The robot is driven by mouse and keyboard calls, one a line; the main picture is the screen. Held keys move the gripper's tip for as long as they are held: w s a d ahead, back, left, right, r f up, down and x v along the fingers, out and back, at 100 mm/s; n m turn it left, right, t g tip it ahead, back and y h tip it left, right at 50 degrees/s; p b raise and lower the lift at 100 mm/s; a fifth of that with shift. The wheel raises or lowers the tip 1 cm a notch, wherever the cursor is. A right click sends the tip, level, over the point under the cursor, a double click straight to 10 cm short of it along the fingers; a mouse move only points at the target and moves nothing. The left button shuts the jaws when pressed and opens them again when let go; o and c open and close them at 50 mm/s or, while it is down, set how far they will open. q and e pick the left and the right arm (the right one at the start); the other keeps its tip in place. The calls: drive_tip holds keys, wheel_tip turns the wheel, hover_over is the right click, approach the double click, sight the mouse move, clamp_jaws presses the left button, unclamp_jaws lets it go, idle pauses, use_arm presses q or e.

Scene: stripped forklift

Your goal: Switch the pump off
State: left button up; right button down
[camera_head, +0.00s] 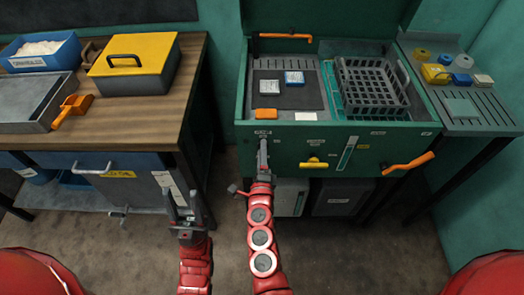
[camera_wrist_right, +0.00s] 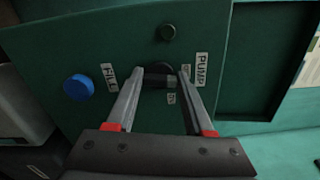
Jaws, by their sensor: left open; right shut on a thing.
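The pump switch is a dark rotary knob (camera_wrist_right: 158,82) on the green front panel beside a PUMP label (camera_wrist_right: 201,69), in the right wrist view. Two small labels (camera_wrist_right: 171,98) sit close to it; I cannot read them surely. My right gripper (camera_wrist_right: 168,74) is shut on the knob, with its fingertips at the panel. In the head view my right gripper (camera_head: 263,146) reaches the left part of the green washer's front (camera_head: 290,152) and hides the knob. My left gripper (camera_head: 185,206) is open and empty, low in front of the wooden bench, away from the washer.
A blue button (camera_wrist_right: 78,87) labelled FILL and a dark green round lamp (camera_wrist_right: 167,32) are near the knob. A yellow handle (camera_head: 314,163) and an orange lever (camera_head: 408,163) stick out further right. A wooden bench (camera_head: 185,85) stands left; the floor between is clear.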

drive_tip(key=shift+n, duration=1.1)
drive_tip(key=shift+c, duration=1.4)
unclamp_jaws()
drive_tip(key=s+p, duration=0.2)
drive_tip(key=s, duration=1.5)
drive_tip(key=shift+s, duration=0.2)
